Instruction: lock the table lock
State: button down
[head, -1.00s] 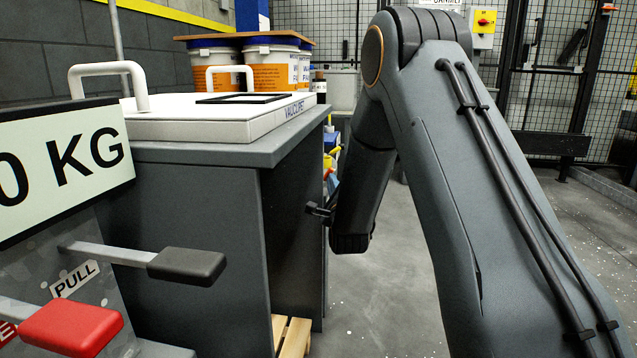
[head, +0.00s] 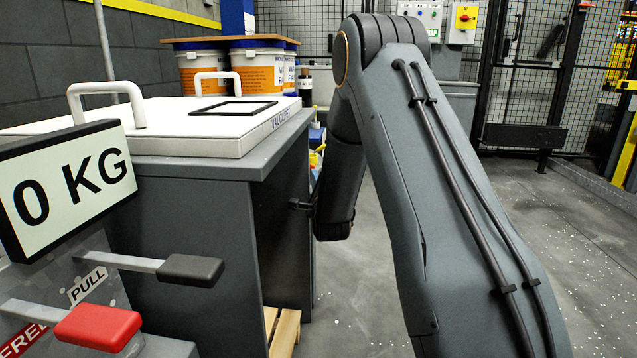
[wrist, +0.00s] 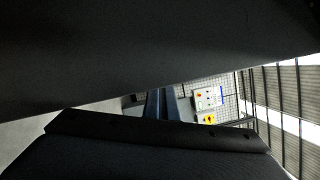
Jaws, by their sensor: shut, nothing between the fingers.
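A red-handled lever (head: 98,328) sticks out at the lower left of the head view. A partly cut-off red label reading "FREE" (head: 24,341) is beside it. Above it is a dark-handled lever (head: 190,269) with a "PULL" label (head: 87,285). I cannot tell for sure which is the table lock; the red lever bears the "FREE" label.
A scale display (head: 75,185) reads "0 KG" above the levers. Behind it stands a grey cabinet (head: 190,215) with a white handled lid (head: 160,125), close to my arm. Pails (head: 262,68) stand behind. Speckled floor (head: 510,215) is open at the right.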

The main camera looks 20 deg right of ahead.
jog(key=d+f+p+v, duration=0.1)
jog(key=p+v, duration=0.3)
jog(key=v, duration=0.9)
jog(key=shift+d, duration=0.8)
jog(key=shift+p, duration=0.3)
